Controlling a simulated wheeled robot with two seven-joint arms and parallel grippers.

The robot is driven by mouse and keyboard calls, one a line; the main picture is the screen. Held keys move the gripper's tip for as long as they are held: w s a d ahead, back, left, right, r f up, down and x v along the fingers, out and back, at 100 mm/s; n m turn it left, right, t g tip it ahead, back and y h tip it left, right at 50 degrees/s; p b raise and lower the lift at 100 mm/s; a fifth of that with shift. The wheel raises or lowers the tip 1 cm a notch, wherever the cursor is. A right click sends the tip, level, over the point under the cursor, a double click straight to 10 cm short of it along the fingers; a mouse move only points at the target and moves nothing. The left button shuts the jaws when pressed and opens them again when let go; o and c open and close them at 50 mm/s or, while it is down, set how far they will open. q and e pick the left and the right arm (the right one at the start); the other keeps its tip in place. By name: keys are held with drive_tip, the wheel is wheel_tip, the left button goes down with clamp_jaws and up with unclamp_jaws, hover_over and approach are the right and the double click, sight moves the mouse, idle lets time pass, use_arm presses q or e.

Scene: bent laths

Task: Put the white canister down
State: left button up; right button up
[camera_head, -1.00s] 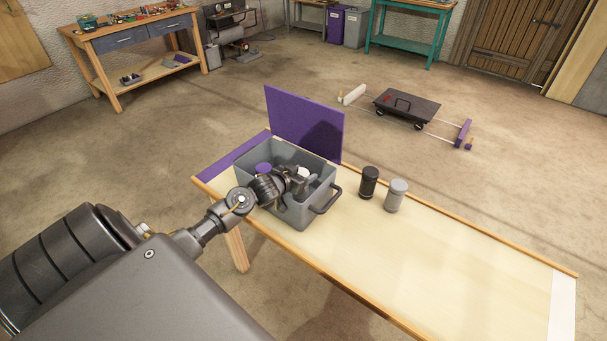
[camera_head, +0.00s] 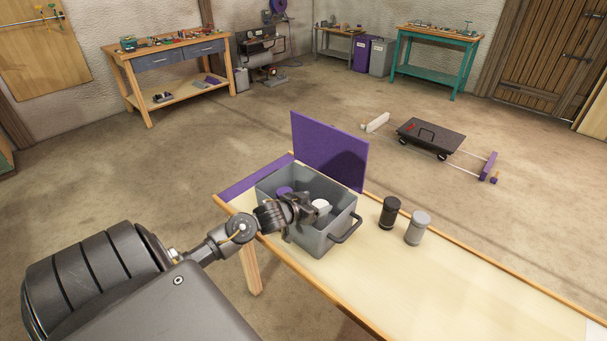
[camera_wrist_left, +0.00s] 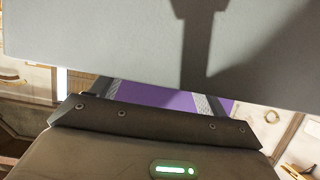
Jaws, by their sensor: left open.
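The white canister (camera_head: 321,206) stands inside the grey bin (camera_head: 341,216) at the table's left end; only its pale top shows. My left gripper (camera_head: 306,211) reaches into the bin from the left, open, just beside the canister. In the head view I cannot tell whether the fingers touch it. In the left wrist view the two fingers (camera_wrist_left: 155,98) are apart with purple between them, and a grey surface hides their tips. My right gripper is not in view.
A purple canister (camera_head: 284,191) is also in the bin. A purple panel (camera_head: 328,150) stands behind it. A black canister (camera_head: 389,212) and a grey canister (camera_head: 417,228) stand right of the bin. The tabletop (camera_head: 470,275) further right is clear.

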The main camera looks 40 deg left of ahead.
use_arm(q)
drive_tip(key=v, duration=0.7)
drive_tip(key=shift+w+d, duration=0.1)
idle(0.4)
